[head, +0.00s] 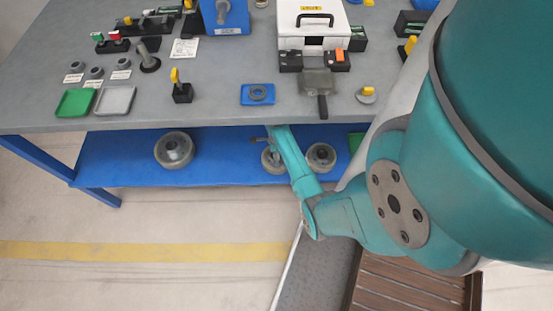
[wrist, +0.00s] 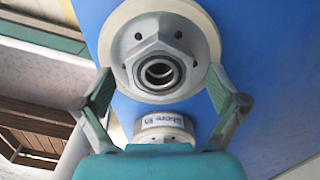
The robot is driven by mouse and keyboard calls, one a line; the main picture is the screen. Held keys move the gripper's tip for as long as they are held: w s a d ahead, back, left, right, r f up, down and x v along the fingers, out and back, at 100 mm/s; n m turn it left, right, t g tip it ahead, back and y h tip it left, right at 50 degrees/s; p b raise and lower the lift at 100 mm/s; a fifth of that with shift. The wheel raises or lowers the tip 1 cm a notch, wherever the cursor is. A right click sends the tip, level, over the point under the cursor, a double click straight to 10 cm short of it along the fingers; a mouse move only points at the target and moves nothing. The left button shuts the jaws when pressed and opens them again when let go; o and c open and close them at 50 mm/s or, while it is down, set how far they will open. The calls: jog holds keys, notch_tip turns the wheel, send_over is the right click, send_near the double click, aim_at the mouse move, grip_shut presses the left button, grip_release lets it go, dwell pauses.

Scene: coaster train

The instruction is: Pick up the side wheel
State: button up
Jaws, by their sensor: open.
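A pale wheel (wrist: 205,50) with a hexagonal grey hub and a round bore fills the top middle of the wrist view. A second, smaller-looking pale wheel part (wrist: 178,133) with a lettered label is just below it; I cannot read the label or tell which one is the side wheel. My gripper (wrist: 160,75) is open, its two fingers at the left and right of the hubbed wheel's lower part. I cannot tell if they touch it. In the head view, two wheels, one left (head: 270,160) and one right (head: 321,157), are on the low blue shelf by my forearm.
Another larger wheel (head: 175,150) lies on the blue shelf (head: 225,158) further left. The grey tabletop (head: 215,112) overhangs the shelf and carries trays, a white case (head: 303,22) and several small parts. A slatted brown surface (head: 410,285) is at the lower right.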

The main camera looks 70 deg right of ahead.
jog(key=c, duration=1.8)
jog(key=shift+w+d+r, duration=0.1)
jog(key=shift+r, duration=0.05)
grip_shut()
